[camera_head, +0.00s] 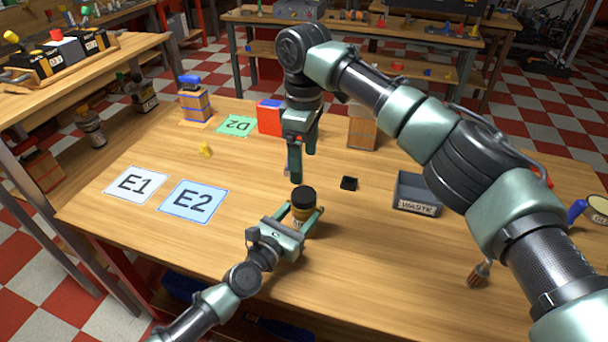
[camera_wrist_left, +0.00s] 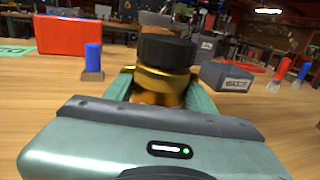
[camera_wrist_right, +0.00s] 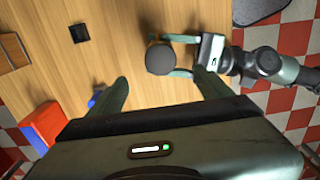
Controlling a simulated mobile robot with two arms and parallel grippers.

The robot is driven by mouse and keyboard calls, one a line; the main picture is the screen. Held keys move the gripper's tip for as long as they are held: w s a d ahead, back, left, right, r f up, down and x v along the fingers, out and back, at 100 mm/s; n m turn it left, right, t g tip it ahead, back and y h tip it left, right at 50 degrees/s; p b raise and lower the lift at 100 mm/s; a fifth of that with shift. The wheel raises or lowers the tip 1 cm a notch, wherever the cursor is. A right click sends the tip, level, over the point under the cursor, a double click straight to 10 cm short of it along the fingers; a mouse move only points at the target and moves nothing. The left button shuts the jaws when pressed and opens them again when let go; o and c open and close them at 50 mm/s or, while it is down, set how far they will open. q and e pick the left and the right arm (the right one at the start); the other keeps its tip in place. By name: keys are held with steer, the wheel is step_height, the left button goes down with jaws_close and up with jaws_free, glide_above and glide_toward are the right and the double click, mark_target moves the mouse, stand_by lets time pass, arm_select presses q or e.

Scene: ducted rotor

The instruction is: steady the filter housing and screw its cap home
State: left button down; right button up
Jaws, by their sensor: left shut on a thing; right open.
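The filter housing (camera_head: 300,214) is a small amber-gold jar standing upright near the front middle of the bench. A black cap (camera_head: 303,194) sits on top of it; I cannot tell how tight it is. My left gripper (camera_head: 303,211) is shut around the housing from the front. The left wrist view shows the gold body (camera_wrist_left: 160,86) between the fingers, with the cap (camera_wrist_left: 167,50) above them. My right gripper (camera_head: 297,170) is open and empty, pointing down above and behind the cap. In the right wrist view the cap (camera_wrist_right: 160,59) shows beyond and between the open fingertips (camera_wrist_right: 165,88).
A small black square part (camera_head: 349,183) lies right of the housing, and a grey WASTE bin (camera_head: 416,194) stands farther right. Cards E1 (camera_head: 135,185) and E2 (camera_head: 192,202) lie left. A red box (camera_head: 269,118) stands behind. A yellow piece (camera_head: 205,149) lies back left.

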mark_target(297, 217)
arm_select(q)
steer(key=shift+c, duration=2.2)
jaws_free()
arm_select(e)
steer(key=shift+r, duration=0.95)
arm_select(q)
steer(key=v, duration=0.8)
arm_select(e)
steer(key=shift+f, duration=0.1)
